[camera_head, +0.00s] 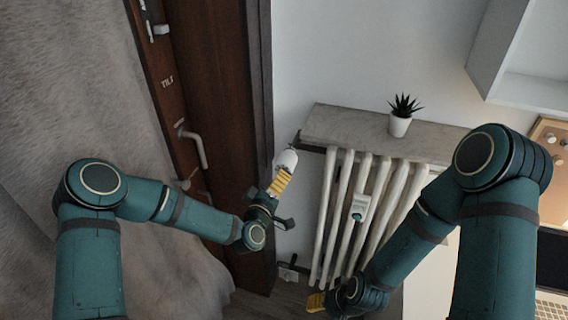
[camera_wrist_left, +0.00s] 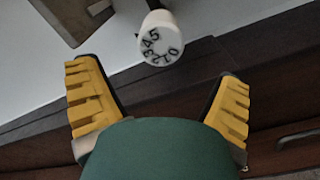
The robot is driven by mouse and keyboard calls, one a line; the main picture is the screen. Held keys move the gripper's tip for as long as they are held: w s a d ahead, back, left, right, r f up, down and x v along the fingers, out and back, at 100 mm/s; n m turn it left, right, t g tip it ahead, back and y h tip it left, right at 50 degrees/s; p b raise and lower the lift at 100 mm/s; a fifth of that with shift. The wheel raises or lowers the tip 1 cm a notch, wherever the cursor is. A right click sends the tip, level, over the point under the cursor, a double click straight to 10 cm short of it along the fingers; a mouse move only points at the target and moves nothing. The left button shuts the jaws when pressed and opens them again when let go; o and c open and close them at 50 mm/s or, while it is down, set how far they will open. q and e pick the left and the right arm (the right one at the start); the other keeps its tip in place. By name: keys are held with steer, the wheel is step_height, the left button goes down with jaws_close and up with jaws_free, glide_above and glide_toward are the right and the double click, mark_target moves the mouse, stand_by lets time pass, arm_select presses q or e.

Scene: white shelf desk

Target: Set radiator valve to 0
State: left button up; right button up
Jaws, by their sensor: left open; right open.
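The radiator valve (camera_head: 288,159) is a white rounded knob at the upper left of the radiator (camera_head: 340,205). In the left wrist view the valve (camera_wrist_left: 161,38) shows its face with dark digits 0 to 5 around the rim; no pointer mark is clear. My left gripper (camera_head: 280,182) is just below the valve in the head view. In the left wrist view it (camera_wrist_left: 160,78) is open and empty, with yellow fingers spread and the valve beyond the gap between them. My right gripper (camera_head: 317,301) is low, near the radiator's bottom, with its fingers partly hidden.
A stone shelf (camera_head: 345,124) tops the radiator and holds a potted plant (camera_head: 400,122). A white device (camera_head: 360,207) hangs on the radiator ribs. A brown door (camera_head: 205,90) with a handle stands close left of the valve. A cork board (camera_head: 553,180) is at right.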

mark_target(284, 165)
arm_select(q)
steer(key=x, duration=0.8)
steer(key=shift+w+f, duration=0.1)
steer(key=shift+w, duration=0.15)
steer(key=shift+c, duration=0.2)
steer(key=c, duration=1.1)
